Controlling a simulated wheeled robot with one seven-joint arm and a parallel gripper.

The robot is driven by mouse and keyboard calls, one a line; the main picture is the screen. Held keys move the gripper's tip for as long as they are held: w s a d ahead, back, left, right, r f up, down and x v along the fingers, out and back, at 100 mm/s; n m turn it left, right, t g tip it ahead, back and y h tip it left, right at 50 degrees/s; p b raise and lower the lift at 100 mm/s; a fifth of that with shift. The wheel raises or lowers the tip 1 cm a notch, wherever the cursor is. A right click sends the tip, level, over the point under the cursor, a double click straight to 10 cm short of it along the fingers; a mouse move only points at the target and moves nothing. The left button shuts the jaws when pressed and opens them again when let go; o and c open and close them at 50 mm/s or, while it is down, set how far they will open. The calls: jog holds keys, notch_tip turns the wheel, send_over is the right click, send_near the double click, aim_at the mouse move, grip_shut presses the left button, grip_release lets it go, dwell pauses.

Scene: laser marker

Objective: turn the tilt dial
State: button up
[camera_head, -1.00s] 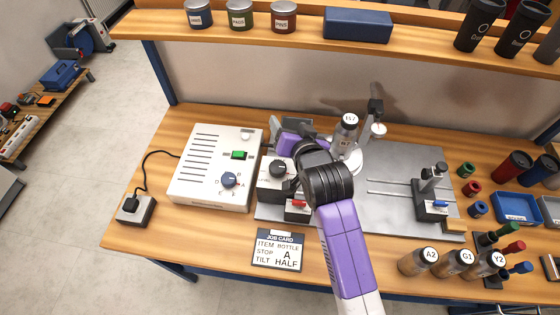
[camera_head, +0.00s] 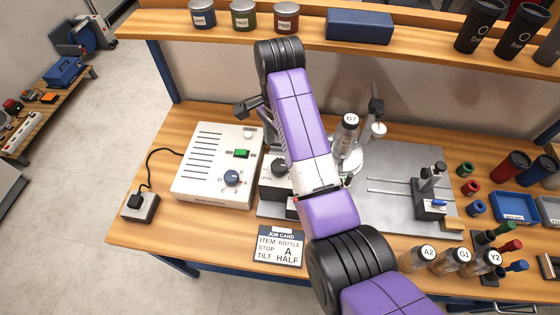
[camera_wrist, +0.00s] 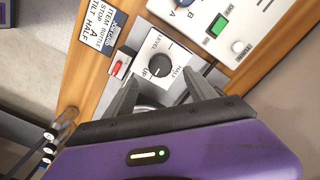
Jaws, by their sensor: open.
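The tilt dial (camera_wrist: 160,65) is a black round knob on a white panel (camera_wrist: 181,50) marked LEVEL, HALF and UP. A light mark on the knob seems to lie toward UP. In the head view the dial (camera_head: 279,167) is partly covered by my arm. My gripper (camera_wrist: 164,92) is open and empty, its two grey fingers apart at the near side of the dial. The knob shows between and beyond the fingertips, and I cannot tell how far above the panel they are. The job card (camera_head: 279,246) reads ITEM BOTTLE, STOP A, TILT HALF.
A white control box (camera_head: 213,150) with a green button and a blue dial stands left of the panel. A red part (camera_wrist: 117,67) sits beside the tilt panel. A shelf (camera_head: 220,32) runs behind.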

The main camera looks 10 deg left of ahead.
aim_at(280, 165)
notch_tip(280, 165, down, 7)
jog(key=shift+f+p, duration=0.2)
jog(key=shift+p, duration=0.45)
jog(key=c, duration=1.4)
